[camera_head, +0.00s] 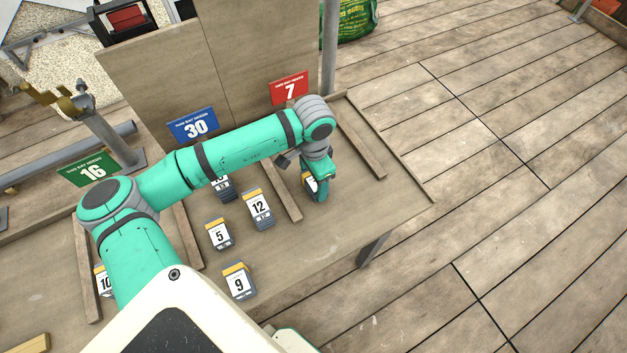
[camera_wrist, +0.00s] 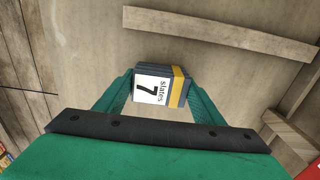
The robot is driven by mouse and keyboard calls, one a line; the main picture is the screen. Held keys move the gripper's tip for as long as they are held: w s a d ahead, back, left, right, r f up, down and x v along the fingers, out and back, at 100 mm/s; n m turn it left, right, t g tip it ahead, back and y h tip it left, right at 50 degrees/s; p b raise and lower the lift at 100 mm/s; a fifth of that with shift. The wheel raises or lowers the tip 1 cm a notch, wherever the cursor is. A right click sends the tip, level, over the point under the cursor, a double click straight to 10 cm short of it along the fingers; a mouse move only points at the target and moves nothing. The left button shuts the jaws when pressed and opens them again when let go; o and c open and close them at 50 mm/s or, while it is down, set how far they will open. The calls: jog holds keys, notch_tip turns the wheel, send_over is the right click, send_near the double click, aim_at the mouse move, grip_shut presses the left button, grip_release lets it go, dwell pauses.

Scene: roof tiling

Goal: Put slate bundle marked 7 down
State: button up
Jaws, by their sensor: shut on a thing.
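The slate bundle marked 7 (camera_wrist: 150,88) is a small dark stack with a white "7 slates" label and a yellow band. My gripper (camera_wrist: 160,92) is shut on it, with one green finger on each side in the wrist view. In the head view my gripper (camera_head: 316,188) is at the right bay of the board, and it hides most of the bundle. The red sign reading "This bay needs 7" (camera_head: 289,89) stands behind that bay. I cannot tell whether the bundle touches the board.
Wooden battens divide the board; one (camera_head: 360,138) lies right of my gripper. Bundles marked 12 (camera_head: 258,208), 5 (camera_head: 218,235) and 9 (camera_head: 238,283) stand to the left. The right bay's front is clear.

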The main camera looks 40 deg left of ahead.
jog(key=shift+f, duration=0.25)
jog(key=shift+f, duration=0.15)
jog(key=o, duration=1.3)
jog(key=shift+s, duration=0.2)
notch_tip(320, 180, up, 12)
jog(key=shift+w+r, duration=0.1)
jog(key=shift+r, duration=0.1)
